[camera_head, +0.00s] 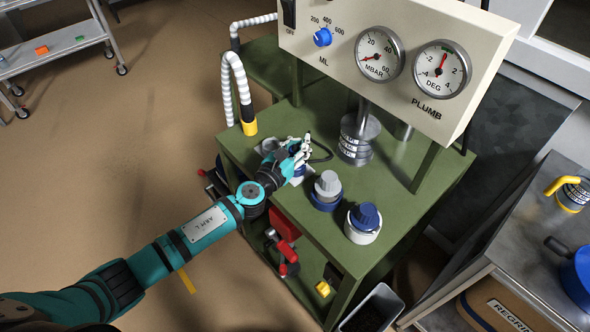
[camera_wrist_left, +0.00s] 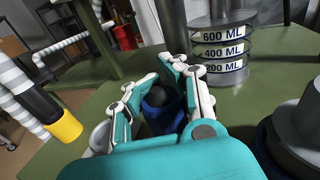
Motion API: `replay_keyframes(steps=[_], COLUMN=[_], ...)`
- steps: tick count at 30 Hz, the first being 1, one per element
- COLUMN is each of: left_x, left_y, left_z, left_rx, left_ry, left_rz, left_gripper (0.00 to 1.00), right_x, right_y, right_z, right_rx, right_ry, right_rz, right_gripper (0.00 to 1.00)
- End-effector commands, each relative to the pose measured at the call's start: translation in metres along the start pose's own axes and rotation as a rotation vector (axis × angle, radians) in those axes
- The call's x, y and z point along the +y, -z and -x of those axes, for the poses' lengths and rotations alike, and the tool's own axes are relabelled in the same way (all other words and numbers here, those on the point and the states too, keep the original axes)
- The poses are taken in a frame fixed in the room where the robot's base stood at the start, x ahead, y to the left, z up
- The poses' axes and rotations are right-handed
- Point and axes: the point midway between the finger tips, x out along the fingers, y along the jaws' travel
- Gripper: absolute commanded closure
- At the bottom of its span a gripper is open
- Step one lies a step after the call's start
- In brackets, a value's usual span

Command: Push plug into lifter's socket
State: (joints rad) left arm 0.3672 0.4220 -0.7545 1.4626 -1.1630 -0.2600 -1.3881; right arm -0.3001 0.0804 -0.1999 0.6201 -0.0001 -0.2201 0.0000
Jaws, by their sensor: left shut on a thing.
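My left gripper (camera_head: 300,150) reaches over the left edge of the green bench. Its white-tipped fingers are closed around a dark blue piece with a black top, seen between them in the left wrist view (camera_wrist_left: 162,108); this appears to be the plug. In the head view the fingers mostly hide it. A thin black cable (camera_head: 328,152) loops over the bench just right of the gripper. Grey metal shows on the bench under the hand, but I cannot make out the socket or whether the plug touches it. My right gripper is not in view.
Labelled rings (camera_head: 356,138) stand around a metal post right of the gripper. Two knobbed round pieces, one grey-topped (camera_head: 327,187) and one blue-topped (camera_head: 364,219), stand nearer the front. A yellow-ended hose (camera_head: 248,127) is at the left. A gauge panel (camera_head: 400,55) overhangs the back.

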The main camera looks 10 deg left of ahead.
Motion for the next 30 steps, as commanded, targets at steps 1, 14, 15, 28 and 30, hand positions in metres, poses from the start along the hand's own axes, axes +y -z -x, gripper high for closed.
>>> replay_keyframes(steps=[1,14,15,28,30], left_x=[-0.001,-0.001,-0.001,0.000,0.000], left_y=[0.008,0.004,0.004,0.005,0.005], left_z=[0.002,0.001,0.001,0.042,0.058], left_rx=[0.010,0.006,0.006,0.008,0.009], left_ry=[0.002,0.001,0.001,0.002,0.002], left_rz=[0.001,0.001,0.001,-0.001,-0.001], left_gripper=[1.00,0.50,0.50,0.50,0.50], right_x=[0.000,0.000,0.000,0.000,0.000], right_y=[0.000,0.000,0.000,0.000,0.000], right_z=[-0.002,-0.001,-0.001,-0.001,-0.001], right_rx=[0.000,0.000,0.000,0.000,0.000], right_ry=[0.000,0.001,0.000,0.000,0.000], right_rz=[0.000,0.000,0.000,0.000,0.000], right_gripper=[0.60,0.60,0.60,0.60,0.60])
